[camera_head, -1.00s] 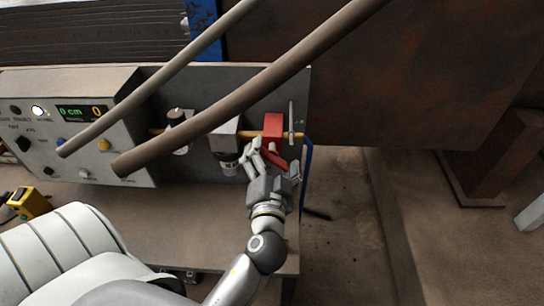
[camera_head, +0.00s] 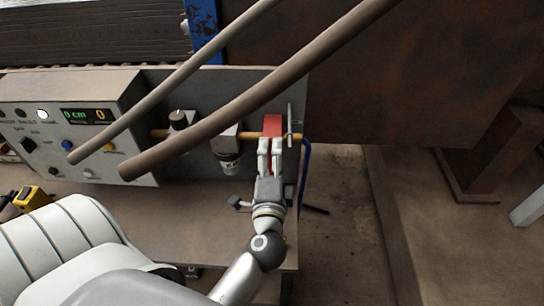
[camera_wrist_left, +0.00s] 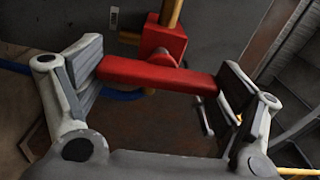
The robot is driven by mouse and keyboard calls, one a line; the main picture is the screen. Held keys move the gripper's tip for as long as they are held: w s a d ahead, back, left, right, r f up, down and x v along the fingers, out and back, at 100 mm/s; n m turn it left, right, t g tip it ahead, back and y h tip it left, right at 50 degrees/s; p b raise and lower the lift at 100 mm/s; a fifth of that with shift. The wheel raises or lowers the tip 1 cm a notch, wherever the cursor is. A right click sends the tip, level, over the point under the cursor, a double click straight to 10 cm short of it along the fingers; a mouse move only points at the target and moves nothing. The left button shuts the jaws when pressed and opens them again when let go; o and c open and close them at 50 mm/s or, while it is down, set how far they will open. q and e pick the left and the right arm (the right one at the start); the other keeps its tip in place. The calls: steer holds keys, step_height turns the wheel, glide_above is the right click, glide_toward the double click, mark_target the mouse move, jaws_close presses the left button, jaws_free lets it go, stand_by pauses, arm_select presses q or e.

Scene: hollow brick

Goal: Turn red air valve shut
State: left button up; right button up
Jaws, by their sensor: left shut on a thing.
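The red air valve (camera_head: 273,123) sits on a brass pipe at the right end of the grey panel. In the left wrist view its red block (camera_wrist_left: 163,42) is on the pipe, with the long red handle (camera_wrist_left: 158,75) in front. My left gripper (camera_head: 276,143) is at the valve from below, its two fingers on either side of the handle. In the left wrist view the finger pads (camera_wrist_left: 158,78) press against the handle's two ends. In the head view the fingers hide most of the handle. My right gripper is not in view.
Two thick brown bars (camera_head: 250,92) cross in front of the panel. A control box (camera_head: 75,125) with a green display stands at the left. Regulator parts (camera_head: 228,150) hang from the pipe left of the valve. A blue hose (camera_head: 305,165) runs down at the right.

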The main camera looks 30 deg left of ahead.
arm_select(q)
steer(key=shift+a+r+m, duration=0.1)
steer(key=shift+r+m, duration=0.05)
steer(key=shift+m, duration=0.25)
steer(key=o, duration=0.7)
steer(key=shift+o, duration=0.4)
steer(key=shift+w, duration=0.15)
steer(key=shift+s+d+f, duration=0.2)
steer(key=shift+s, duration=0.15)
steer(key=v, duration=1.1)
steer(key=shift+s, duration=0.2)
